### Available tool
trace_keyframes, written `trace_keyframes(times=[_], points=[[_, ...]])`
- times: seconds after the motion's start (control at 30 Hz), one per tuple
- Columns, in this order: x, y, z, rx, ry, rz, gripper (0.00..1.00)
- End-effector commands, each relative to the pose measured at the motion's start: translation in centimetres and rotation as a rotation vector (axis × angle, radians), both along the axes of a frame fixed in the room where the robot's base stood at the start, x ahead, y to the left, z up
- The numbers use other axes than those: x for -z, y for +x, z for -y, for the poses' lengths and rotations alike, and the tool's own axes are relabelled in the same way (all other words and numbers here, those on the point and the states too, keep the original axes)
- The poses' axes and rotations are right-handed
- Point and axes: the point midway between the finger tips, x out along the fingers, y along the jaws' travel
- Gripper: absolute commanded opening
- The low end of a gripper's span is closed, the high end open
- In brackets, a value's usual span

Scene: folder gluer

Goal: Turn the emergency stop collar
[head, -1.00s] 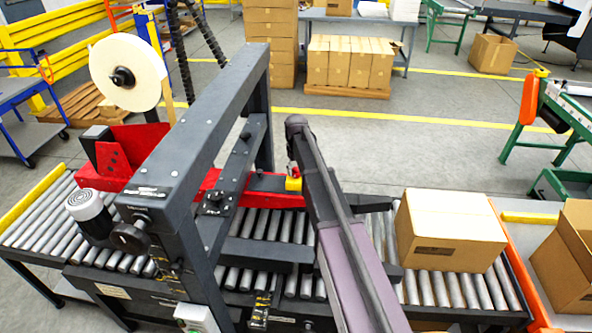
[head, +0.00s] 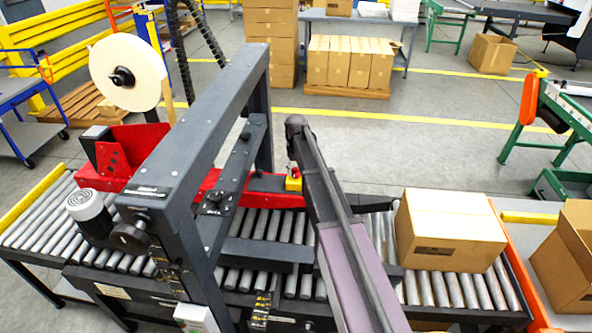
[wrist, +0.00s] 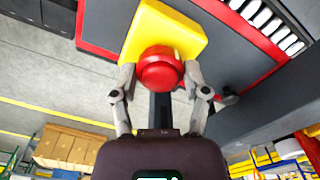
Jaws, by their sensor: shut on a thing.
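The emergency stop is a round red knob (wrist: 160,70) on a yellow box (wrist: 165,27), seen close up in the wrist view. My gripper (wrist: 159,82) is shut on the red knob, with one finger at its left side and one at its right. A separate collar cannot be told apart from the knob. In the head view, the yellow box (head: 293,184) shows on the red rail just left of my arm. My fingers are hardly visible there.
The dark machine frame (head: 200,150) stands left of my arm over the roller conveyor (head: 285,222). A closed carton (head: 450,230) sits on the rollers to the right. The floor behind the machine is clear up to the stacked cartons (head: 350,62).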

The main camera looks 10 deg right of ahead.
Motion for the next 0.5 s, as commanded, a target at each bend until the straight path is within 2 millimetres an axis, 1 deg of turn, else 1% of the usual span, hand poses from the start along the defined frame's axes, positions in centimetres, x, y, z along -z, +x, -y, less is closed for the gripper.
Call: trace_keyframes(times=[0.17,0.5], points=[[0.04,-0.11,0.00,0.107,0.000,-0.002,0.12],[0.05,-0.14,0.01,0.378,0.000,-0.002,0.12]])
